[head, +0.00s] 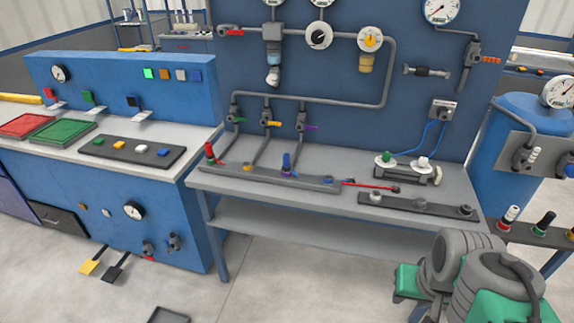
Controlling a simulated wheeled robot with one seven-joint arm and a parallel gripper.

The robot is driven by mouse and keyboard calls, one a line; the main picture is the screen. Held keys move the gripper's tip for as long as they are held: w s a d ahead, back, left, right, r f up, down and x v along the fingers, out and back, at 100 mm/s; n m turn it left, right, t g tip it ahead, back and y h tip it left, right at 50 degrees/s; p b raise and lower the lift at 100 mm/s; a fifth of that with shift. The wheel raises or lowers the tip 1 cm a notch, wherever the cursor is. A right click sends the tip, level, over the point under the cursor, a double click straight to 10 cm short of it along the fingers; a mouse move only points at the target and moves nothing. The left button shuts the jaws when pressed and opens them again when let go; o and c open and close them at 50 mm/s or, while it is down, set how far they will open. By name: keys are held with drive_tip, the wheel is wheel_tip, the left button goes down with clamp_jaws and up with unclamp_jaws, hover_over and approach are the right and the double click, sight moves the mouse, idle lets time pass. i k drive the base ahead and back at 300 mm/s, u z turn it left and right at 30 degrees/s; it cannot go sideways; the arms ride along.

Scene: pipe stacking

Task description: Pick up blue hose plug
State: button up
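A blue plug-shaped piece (286,161) stands upright on a long grey rail (255,177) at the middle of the workbench. It looks like the blue hose plug, with a purple ring at its base. A similar red plug (210,152) stands at the left end of that rail. My grey and green arm links (470,275) fill the lower right, apart from the rail. My gripper's fingers cannot be seen.
The grey bench (230,181) also carries a dark front rail (418,205) with small fittings and a red hose (368,185). Pipes and gauges cover the blue panel (335,75) behind. A blue console (165,215) stands left. Floor in front is largely clear.

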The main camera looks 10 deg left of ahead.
sight(286, 166)
drive_tip(key=u, duration=0.25)
drive_tip(key=i, duration=0.25)
drive_tip(key=u, duration=0.95)
drive_tip(key=i, duration=0.75)
drive_tip(key=u, duration=0.65)
drive_tip(key=i, duration=1)
drive_tip(key=z, duration=0.2)
